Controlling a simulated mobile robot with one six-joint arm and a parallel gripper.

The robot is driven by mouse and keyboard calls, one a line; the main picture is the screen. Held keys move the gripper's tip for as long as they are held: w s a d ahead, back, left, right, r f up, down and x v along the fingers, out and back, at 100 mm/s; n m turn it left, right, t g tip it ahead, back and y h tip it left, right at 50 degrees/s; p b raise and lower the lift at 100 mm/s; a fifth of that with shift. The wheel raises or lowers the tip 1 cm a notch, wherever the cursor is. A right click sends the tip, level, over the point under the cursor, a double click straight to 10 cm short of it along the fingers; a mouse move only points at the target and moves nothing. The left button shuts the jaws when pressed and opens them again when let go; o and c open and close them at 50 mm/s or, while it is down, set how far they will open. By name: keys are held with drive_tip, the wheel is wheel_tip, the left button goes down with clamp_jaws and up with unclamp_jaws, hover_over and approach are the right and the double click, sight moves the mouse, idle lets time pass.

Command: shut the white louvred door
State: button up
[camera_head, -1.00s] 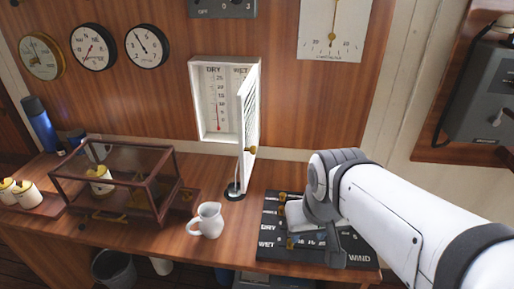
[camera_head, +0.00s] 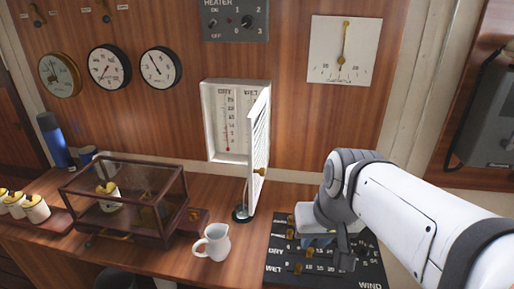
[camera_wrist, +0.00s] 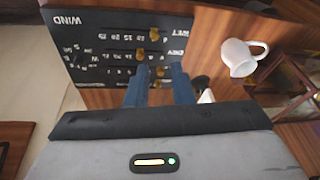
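The white louvred door (camera_head: 260,140) stands open, swung out from the right side of a white wall box (camera_head: 207,120). A brass knob (camera_head: 262,171) sits on its free edge. Inside the box a dry and a wet thermometer scale show, the wet one partly hidden by the door. My gripper is low over the black slider board, to the right of and below the door, apart from it. In the wrist view my gripper (camera_wrist: 158,88) has its two blue fingers spread, with nothing held between them. The door is not clearly seen in the wrist view.
The black slider board (camera_head: 292,268) lies on the wooden counter, below my gripper. A white jug (camera_head: 212,243) and a glass-sided case (camera_head: 125,195) stand to the left. A dark round base (camera_head: 242,213) stands under the door.

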drive_tip(key=w+r+y, duration=0.1)
drive_tip(key=w+r, duration=0.3)
drive_tip(key=w+d+r+t+y+b, duration=0.1)
drive_tip(key=w+r, duration=0.3)
drive_tip(key=w+d+r+m+t+y+b, duration=0.1)
drive_tip(key=w+r, duration=0.3)
drive_tip(key=shift+w+r+y, duration=0.3)
drive_tip(key=shift+w, duration=0.05)
clamp_jaws()
drive_tip(key=w+a+f+p, duration=0.1)
drive_tip(key=w+a+f, duration=0.4)
drive_tip(key=a+f, duration=0.2)
drive_tip(key=shift+w+a+f+p, duration=0.25)
drive_tip(key=shift+f+p, duration=0.05)
drive_tip(key=shift+f, duration=0.2)
